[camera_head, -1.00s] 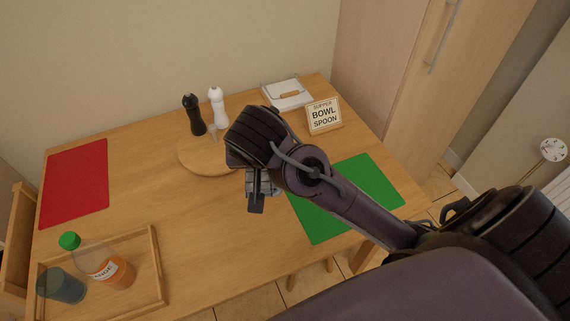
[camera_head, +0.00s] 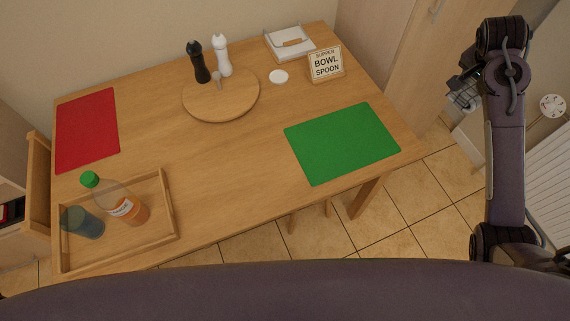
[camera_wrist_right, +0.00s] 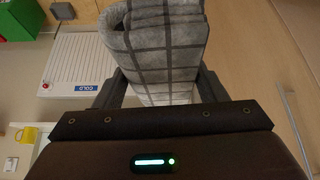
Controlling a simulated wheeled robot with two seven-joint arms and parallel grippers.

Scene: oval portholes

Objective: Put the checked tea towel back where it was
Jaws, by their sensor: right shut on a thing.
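The grey checked tea towel (camera_wrist_right: 155,45) is folded or rolled between the two fingers of my right gripper (camera_wrist_right: 160,88) in the right wrist view. In the head view my right gripper (camera_head: 458,88) is at the right, past the table's right edge and in front of the tall wooden cupboard. A small grey part of the towel (camera_head: 464,98) shows there. The gripper is shut on the towel and holds it in the air. My left gripper is not in view.
The wooden table (camera_head: 230,160) holds a green mat (camera_head: 342,143), red mat (camera_head: 87,130), round board (camera_head: 222,97), two mills, a sign (camera_head: 326,64) and a tray (camera_head: 170,205) with bottle and glass. A white ribbed panel labelled COLD (camera_wrist_right: 80,60) is near the gripper.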

